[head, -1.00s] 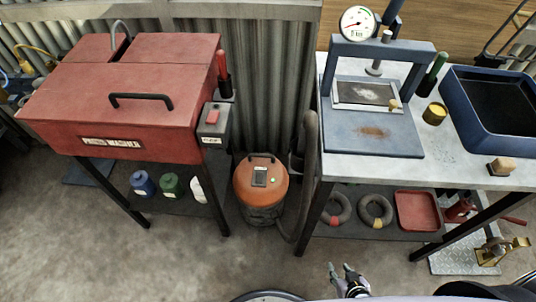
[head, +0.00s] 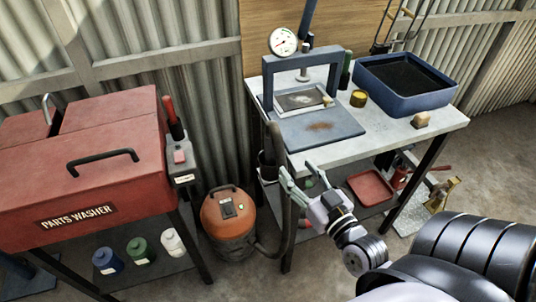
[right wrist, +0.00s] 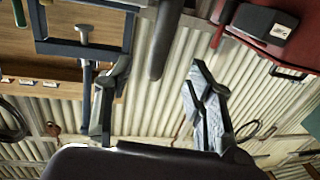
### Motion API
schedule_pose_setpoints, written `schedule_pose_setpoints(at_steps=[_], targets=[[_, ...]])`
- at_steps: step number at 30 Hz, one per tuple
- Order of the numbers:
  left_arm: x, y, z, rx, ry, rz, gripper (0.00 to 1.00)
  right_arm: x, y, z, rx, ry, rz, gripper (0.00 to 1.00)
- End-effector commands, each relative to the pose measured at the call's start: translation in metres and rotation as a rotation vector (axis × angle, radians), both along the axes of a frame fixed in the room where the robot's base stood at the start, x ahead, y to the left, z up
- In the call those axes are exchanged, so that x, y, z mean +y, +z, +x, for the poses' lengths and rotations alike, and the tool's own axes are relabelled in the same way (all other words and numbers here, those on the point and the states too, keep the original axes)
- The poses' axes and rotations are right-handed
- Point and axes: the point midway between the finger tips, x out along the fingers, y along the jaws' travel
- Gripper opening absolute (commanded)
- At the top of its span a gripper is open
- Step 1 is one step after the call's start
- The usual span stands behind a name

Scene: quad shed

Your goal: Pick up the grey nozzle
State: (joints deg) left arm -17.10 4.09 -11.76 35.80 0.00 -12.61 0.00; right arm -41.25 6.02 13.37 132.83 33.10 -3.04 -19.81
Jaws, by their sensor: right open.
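The grey nozzle (head: 275,137) appears to be the upright dark end of the hose on the orange shop vacuum, beside the workbench's left edge. In the right wrist view, which is upside down, a dark grey tube (right wrist: 166,38) comes in from the top, with its end between the finger directions. My right gripper (head: 296,166) is open and empty, in front of the bench's left end, close to the hose in the head view. Its fingers (right wrist: 158,68) are spread on either side of the tube's end; I see no contact. My left gripper is out of view.
The orange vacuum (head: 229,215) stands on the floor between the red parts washer (head: 95,180) and the workbench (head: 395,143). A blue press (head: 318,132) and blue tray (head: 405,98) stand on the bench. A red tray (head: 369,187) lies on its lower shelf.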

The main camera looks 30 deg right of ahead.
Motion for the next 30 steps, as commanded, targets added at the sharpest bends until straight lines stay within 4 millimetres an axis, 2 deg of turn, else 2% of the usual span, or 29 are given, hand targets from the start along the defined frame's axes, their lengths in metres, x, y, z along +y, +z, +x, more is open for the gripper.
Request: schedule_pose_setpoints(at_steps=[1,9,17,25,30], targets=[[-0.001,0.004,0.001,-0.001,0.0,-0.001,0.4,-0.001,0.004,0.011,-0.005,0.0,0.002,0.5],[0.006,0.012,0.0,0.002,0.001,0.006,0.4,-0.004,0.002,0.062,-0.003,0.0,0.002,0.5],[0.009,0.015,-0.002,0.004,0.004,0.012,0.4,-0.006,0.0,0.082,0.001,0.001,0.001,0.5],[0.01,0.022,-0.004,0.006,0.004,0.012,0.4,-0.007,-0.002,0.12,-0.001,0.001,0.001,0.5],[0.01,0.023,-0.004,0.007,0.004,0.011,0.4,-0.007,-0.004,0.131,0.002,0.001,0.0,0.5]])
